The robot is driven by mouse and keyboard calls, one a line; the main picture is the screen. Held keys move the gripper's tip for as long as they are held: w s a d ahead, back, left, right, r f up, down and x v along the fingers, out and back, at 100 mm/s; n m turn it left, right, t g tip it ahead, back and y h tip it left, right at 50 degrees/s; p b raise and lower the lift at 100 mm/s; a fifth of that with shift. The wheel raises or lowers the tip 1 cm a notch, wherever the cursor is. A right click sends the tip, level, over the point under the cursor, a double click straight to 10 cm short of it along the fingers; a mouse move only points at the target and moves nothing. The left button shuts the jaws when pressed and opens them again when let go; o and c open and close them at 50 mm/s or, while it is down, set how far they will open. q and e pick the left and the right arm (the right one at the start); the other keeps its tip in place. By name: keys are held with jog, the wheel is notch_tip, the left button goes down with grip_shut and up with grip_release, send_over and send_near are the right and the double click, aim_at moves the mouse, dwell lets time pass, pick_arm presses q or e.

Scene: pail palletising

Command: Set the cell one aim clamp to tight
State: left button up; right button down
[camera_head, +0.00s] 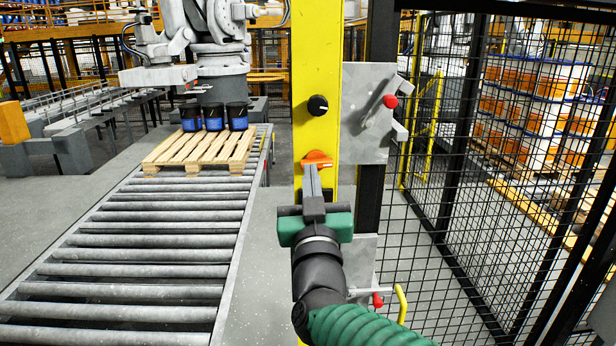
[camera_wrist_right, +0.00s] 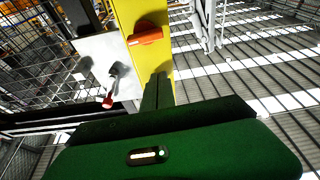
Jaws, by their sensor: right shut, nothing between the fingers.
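An orange clamp lever (camera_head: 317,158) sits on the front of the yellow post (camera_head: 317,60), lying roughly level. It also shows in the right wrist view (camera_wrist_right: 146,36). My right gripper (camera_head: 312,170) is shut and empty, its fingertips just below the lever in the head view. In the right wrist view, the closed fingers (camera_wrist_right: 157,85) point at the post with a small gap to the lever; whether they touch anything is unclear. No label is readable, so I cannot tell which setting the lever is at. My left gripper is not in view.
A black knob (camera_head: 318,105) is higher on the post. A grey plate (camera_head: 352,135) with a red-tipped lever (camera_head: 390,101) is beside it. Black mesh fencing (camera_head: 460,200) stands at right. A roller conveyor (camera_head: 150,255) at left carries a pallet (camera_head: 190,158) with dark pails (camera_head: 213,117).

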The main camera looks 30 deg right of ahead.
jog(key=a+r+x, duration=0.1)
jog(key=x, duration=0.8)
jog(key=f+b, duration=0.2)
jog(key=d+f+b, duration=0.1)
jog(key=f+b, duration=0.1)
jog(key=shift+f, duration=0.35)
jog(key=shift+s+f, duration=0.1)
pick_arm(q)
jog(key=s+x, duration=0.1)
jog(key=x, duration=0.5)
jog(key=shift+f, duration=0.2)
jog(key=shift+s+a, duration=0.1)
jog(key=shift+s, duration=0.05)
pick_arm(e)
jog(key=shift+s+a, duration=0.1)
jog(key=shift+a, duration=0.1)
